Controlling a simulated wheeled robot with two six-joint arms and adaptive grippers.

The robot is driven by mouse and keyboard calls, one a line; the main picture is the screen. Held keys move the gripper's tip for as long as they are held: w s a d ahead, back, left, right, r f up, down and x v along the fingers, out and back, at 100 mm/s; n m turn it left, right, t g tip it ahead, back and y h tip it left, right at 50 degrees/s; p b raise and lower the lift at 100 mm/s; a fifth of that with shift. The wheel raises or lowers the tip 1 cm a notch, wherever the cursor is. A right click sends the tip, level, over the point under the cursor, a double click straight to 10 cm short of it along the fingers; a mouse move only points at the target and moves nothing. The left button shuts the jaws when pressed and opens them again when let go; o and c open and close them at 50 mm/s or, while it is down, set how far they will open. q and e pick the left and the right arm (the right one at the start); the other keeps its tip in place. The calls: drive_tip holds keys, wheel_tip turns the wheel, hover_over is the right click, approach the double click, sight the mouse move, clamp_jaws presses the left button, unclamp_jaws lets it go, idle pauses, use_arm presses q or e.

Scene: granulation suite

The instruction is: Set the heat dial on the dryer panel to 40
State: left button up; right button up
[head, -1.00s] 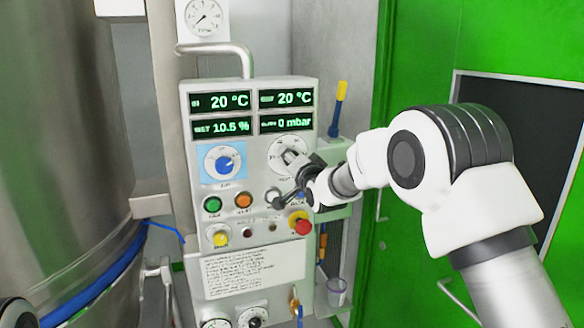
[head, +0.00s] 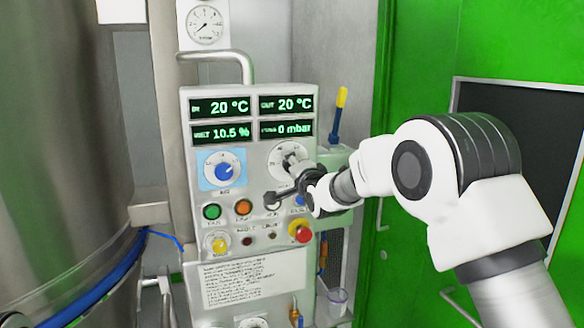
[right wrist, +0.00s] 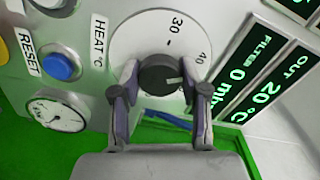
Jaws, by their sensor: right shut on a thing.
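The heat dial (right wrist: 135,45) is a round white plate with a dark knob (right wrist: 160,75), labelled HEAT °C. In the head view the dial plate (head: 277,153) is at the panel's right, under the displays, its knob largely hidden by my gripper. My right gripper (head: 291,166) is shut on the knob; in the right wrist view its fingers (right wrist: 158,82) clasp it from both sides. The figures 30 and 40 show on the plate. The knob's pale mark is on the side toward the 40, slightly below it in that picture; the exact setting is unclear. My left gripper is not in view.
The dryer panel (head: 250,180) has a blue-backed dial (head: 223,170) left of the heat dial. Below are a green button (head: 211,212), an orange button (head: 243,207) and a red knob (head: 300,231). A steel vessel (head: 60,150) stands at left, a green door (head: 420,60) at right.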

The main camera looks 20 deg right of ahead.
drive_tip(key=o, duration=1.1)
drive_tip(key=shift+o, duration=0.2)
drive_tip(key=s, duration=1.2)
drive_tip(key=shift+d, duration=0.25)
